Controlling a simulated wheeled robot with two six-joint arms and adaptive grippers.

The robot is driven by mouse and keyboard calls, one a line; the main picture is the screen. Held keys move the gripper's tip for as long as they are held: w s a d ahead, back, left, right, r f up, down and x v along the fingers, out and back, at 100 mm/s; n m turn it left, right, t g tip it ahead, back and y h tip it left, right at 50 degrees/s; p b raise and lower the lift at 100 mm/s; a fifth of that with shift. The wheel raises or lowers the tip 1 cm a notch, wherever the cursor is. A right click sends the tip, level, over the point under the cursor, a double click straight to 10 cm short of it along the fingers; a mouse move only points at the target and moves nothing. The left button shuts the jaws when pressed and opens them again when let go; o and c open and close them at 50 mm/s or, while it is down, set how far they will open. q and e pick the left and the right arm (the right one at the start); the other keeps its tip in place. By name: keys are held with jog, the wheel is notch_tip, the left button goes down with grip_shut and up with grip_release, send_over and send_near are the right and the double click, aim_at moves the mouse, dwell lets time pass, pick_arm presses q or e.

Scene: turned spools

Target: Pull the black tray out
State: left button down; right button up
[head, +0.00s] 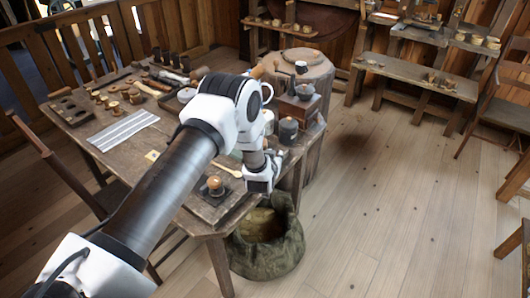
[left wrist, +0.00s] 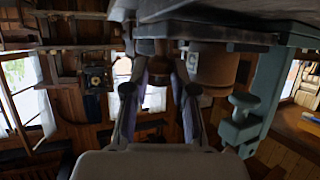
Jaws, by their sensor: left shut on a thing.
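My left gripper (head: 262,178) is at the right front edge of the table (head: 185,200). The left wrist view shows its two fingers (left wrist: 158,80) closed in toward a dark edge at the top, which looks like the black tray (left wrist: 210,36). The exact contact is in shadow and hard to see. A brown round piece (left wrist: 158,68) shows between or just behind the fingers. In the head view my gripper and arm hide the held part, and I cannot make out the tray clearly. My right gripper is in neither view.
A dark stand with an orange-brown knob (head: 214,183) and a wooden spoon (head: 228,170) are near my gripper. A grey jar (head: 288,130) stands behind it. A sack (head: 268,240) is on the floor below. A grey-green clamp (left wrist: 243,118) shows right of the fingers.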

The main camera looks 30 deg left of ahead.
pick_arm(q)
jog(key=shift+a, duration=0.1)
jog(key=c, duration=1.2)
grip_release()
jog(key=shift+w+f, duration=0.15)
jog(key=shift+w, duration=0.05)
jog(key=shift+s, duration=0.1)
jog(key=v, duration=1.1)
jog(key=shift+s+r, duration=0.25)
jog(key=shift+s, duration=0.05)
